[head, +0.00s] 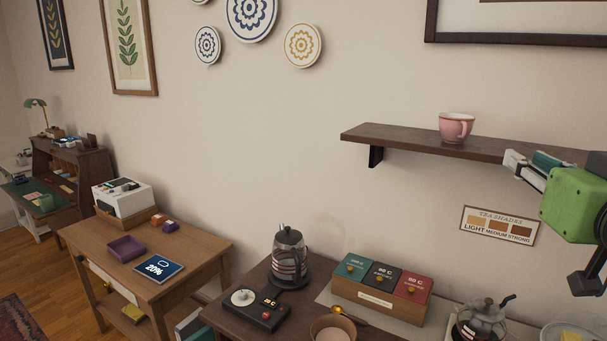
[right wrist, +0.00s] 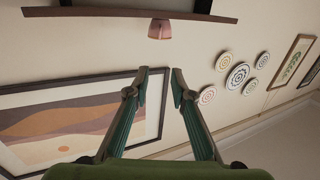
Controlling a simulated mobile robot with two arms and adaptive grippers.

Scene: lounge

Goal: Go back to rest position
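My right gripper (head: 512,163) comes in from the right edge of the head view, in front of the right part of the wall shelf (head: 400,138). Its fingers point left. In the right wrist view my right gripper (right wrist: 160,78) is open, with an empty gap between its fingertips. A pink cup (head: 456,127) stands upright on the shelf, apart from the gripper. The cup (right wrist: 160,29) also shows in the wrist view, upside down in the picture, beyond the fingertips. My left gripper is not in view.
Below the shelf, a dark table holds a kettle (head: 289,257), a tea box (head: 382,289), a control panel (head: 257,309), a bowl (head: 333,329) and a glass teapot (head: 481,322). A wooden side table (head: 190,250) stands left.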

